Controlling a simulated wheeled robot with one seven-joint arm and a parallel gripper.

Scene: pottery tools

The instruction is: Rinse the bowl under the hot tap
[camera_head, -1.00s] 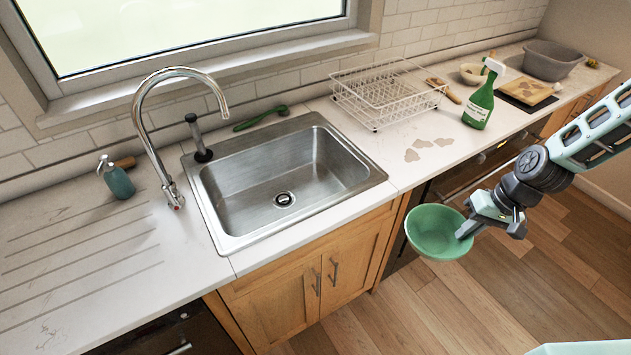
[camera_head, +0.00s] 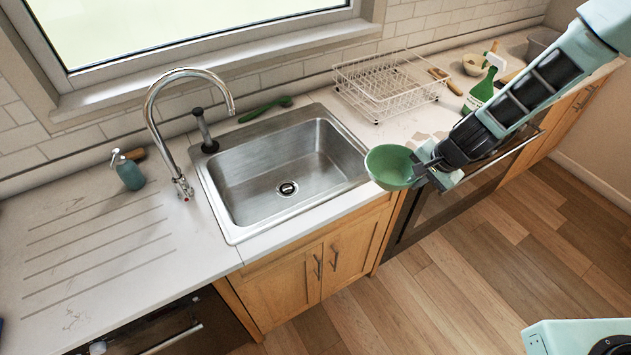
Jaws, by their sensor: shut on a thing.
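A green bowl (camera_head: 390,166) is held by my gripper (camera_head: 422,170), which is shut on the bowl's right side. The bowl is tilted, its inside partly facing the camera, and it appears close to the right front corner of the sink. The steel sink (camera_head: 262,195) is empty, with a drain in its floor. A curved chrome tap (camera_head: 150,110) stands at the sink's left, its spout end near the back left of the basin. Its base has a small red mark (camera_head: 188,191). No water shows from the spout. The fingertips are partly hidden by the bowl.
A white wire dish rack (camera_head: 385,85) stands right of the sink. A green spray bottle (camera_head: 480,92) is partly behind my arm. A dark-handled fitting (camera_head: 203,130) stands at the sink's back left, a teal soap bottle (camera_head: 129,174) farther left. The ribbed drainer at left is clear.

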